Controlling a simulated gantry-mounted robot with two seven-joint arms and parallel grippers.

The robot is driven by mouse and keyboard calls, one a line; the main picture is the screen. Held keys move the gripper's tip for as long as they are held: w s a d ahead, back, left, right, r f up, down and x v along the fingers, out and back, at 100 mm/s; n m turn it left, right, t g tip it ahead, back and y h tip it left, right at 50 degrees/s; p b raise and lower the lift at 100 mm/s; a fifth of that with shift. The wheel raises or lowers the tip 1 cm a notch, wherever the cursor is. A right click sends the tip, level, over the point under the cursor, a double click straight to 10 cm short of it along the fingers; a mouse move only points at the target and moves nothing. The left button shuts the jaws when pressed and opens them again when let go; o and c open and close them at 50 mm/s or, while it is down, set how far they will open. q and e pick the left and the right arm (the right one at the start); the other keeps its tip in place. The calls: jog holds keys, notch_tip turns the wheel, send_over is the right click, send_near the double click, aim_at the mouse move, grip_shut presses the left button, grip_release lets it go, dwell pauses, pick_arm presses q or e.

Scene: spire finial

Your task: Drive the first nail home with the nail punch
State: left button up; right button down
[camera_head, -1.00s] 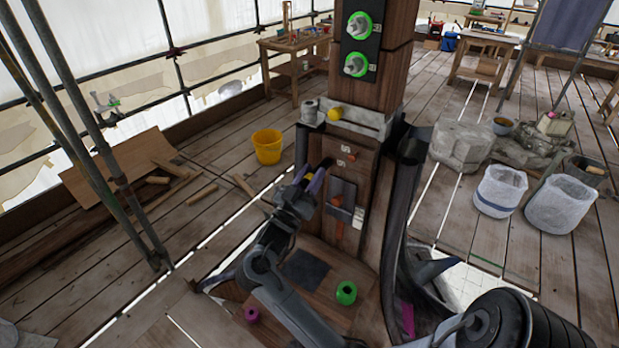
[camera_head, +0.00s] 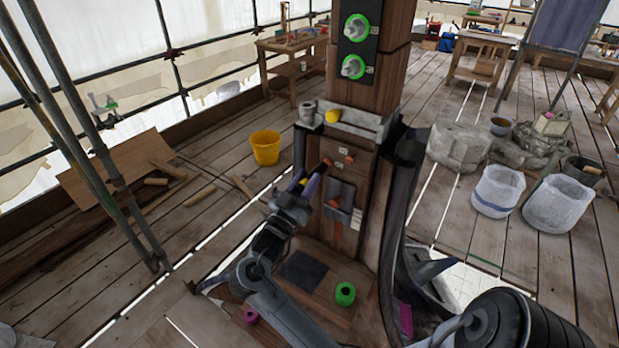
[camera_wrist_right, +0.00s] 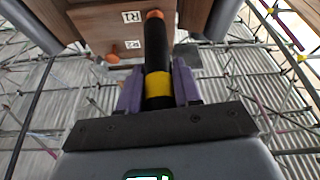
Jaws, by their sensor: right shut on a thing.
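The nail punch (camera_wrist_right: 157,62) is a black rod with a yellow band and shows upright in the right wrist view. My right gripper (camera_wrist_right: 158,88) is shut around it at the band, with purple fingers on both sides. The punch's far end meets an orange tip (camera_wrist_right: 153,15) at the wooden panel by the R1 label; I cannot tell if they touch. Another orange nail head (camera_wrist_right: 112,58) stands out to the left. My left gripper is out of view.
A tool holder (camera_head: 340,193) with orange-handled items is on the post's front. A stone ledge (camera_head: 350,121) runs above the panel. A green ring (camera_head: 345,293) and a pink spool (camera_head: 251,315) lie on the base.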

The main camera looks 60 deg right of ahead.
aim_at(297, 186)
jog(key=shift+w+a, duration=0.2)
jog(key=shift+a, duration=1.1)
jog(key=shift+w+a, duration=0.2)
jog(key=shift+a, duration=1.1)
jog(key=shift+r, duration=0.1)
